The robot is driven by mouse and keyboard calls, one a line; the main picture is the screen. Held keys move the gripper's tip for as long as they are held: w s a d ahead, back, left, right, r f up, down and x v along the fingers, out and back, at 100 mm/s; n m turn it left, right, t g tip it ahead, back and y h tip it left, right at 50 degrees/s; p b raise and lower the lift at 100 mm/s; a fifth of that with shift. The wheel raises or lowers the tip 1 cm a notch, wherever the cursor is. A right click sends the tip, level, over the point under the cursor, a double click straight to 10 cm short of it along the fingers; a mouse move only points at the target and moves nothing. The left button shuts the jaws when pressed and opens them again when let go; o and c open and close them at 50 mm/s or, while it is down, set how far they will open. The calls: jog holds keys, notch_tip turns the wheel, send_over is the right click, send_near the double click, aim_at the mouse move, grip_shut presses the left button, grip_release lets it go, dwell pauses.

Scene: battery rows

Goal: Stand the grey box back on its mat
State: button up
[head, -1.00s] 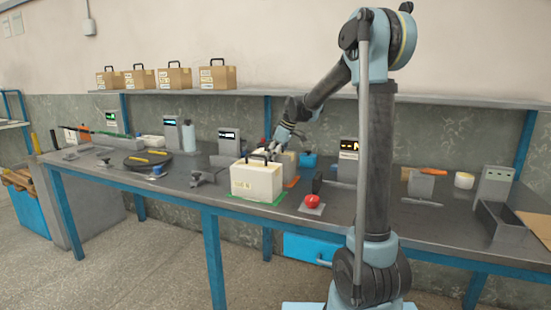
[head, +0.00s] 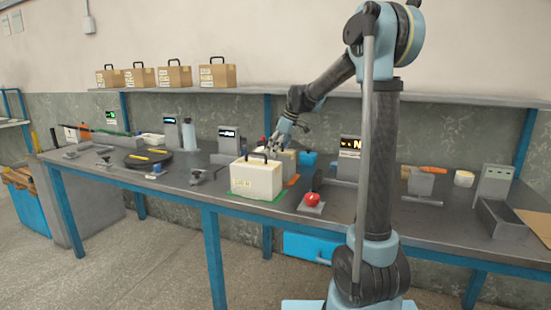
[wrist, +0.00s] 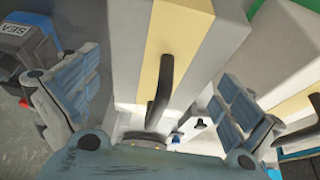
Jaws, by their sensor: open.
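A light grey box with a tan band and a black handle (wrist: 192,45) lies below my open gripper (wrist: 155,95) in the wrist view, between the spread fingers. Neither finger visibly closes on it. In the head view this box (head: 288,160) is partly hidden behind a cream box (head: 257,180), and my gripper (head: 279,143) is just above it. An orange mat (head: 292,181) shows at its right side; I cannot tell whether the box stands on it or is tilted.
The cream box stands on a green mat (head: 283,196) in front; it also shows at right in the wrist view (wrist: 278,60). A red knob (head: 312,199) is to the right. A display unit (head: 349,160) stands behind. Several cardboard boxes (head: 217,76) sit on the shelf.

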jog(key=v, duration=0.9)
jog(key=shift+a, duration=0.1)
jog(key=shift+f, duration=0.1)
